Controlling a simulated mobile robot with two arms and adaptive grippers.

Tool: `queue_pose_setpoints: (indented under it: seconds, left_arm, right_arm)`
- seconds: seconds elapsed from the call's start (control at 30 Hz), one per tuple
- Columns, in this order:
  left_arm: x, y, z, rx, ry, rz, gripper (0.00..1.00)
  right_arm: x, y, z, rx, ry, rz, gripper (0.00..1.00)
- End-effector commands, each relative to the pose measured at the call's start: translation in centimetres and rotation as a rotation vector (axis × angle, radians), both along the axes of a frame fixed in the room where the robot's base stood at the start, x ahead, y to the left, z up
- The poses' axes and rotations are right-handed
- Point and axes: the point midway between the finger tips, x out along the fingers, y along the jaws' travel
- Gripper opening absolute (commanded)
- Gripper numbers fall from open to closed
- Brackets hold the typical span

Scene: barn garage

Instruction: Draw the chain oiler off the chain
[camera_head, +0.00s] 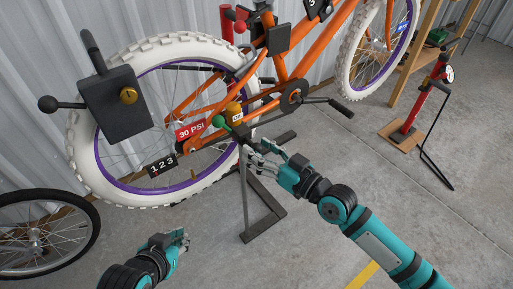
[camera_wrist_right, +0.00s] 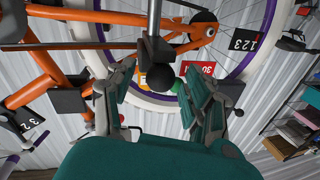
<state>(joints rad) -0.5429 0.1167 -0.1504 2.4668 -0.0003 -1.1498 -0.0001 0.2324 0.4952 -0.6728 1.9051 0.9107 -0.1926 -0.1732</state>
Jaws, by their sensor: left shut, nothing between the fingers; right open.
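An orange bicycle (camera_head: 281,61) stands with its chain area at the middle of the head view. A small yellow-orange round part (camera_head: 233,110) and a green knob (camera_head: 218,121) sit there; they look like the chain oiler, but I cannot be sure. They also show in the right wrist view, the yellow part (camera_wrist_right: 144,80) partly hidden behind a black ball (camera_wrist_right: 160,77). My right gripper (camera_head: 258,153) is open just below and right of them, its fingers spread either side of the black ball in the wrist view. My left gripper (camera_head: 181,239) is shut and empty at lower left.
A dark block (camera_wrist_right: 157,48) on a grey post stands close in front of my right fingers. A black box (camera_head: 112,110) with a handle is at the rear wheel. A red 30 PSI tag (camera_head: 190,130) hangs close by.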

Motion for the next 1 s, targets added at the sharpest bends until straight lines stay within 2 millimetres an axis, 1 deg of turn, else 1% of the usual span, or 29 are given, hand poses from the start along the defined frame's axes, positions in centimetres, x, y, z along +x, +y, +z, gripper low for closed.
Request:
queue_pose_setpoints:
  seconds: [0.03, 0.17, 0.43, 0.47, 0.83, 0.87, 1.0]
  left_arm:
    - [0.16, -0.06, 0.07, -0.003, -0.011, -0.001, 0.00]
    - [0.39, -0.16, 0.26, -0.006, -0.025, -0.002, 0.00]
    - [0.67, -0.23, 0.48, -0.008, -0.037, -0.003, 0.00]
    - [0.67, -0.23, 0.49, -0.008, -0.037, -0.003, 0.00]
    - [0.71, -0.25, 0.49, -0.007, -0.035, -0.003, 0.00]
    - [0.71, -0.25, 0.48, -0.007, -0.034, -0.003, 0.00]
    - [0.70, -0.25, 0.48, -0.007, -0.034, -0.003, 0.00]
  right_arm:
    - [0.34, 0.42, 0.01, 0.002, 0.001, 0.001, 0.53]
    - [0.78, 0.91, 0.04, 0.002, 0.000, 0.001, 0.53]
    - [0.86, 0.99, 0.02, 0.001, 0.001, 0.001, 0.53]
    - [0.86, 0.99, 0.02, 0.001, 0.001, 0.000, 0.50]
    - [0.84, 0.95, 0.00, 0.001, 0.001, 0.000, 0.02]
    - [0.84, 0.95, 0.00, 0.001, 0.001, 0.000, 0.00]
    - [0.84, 0.95, -0.01, 0.001, 0.001, 0.000, 0.00]
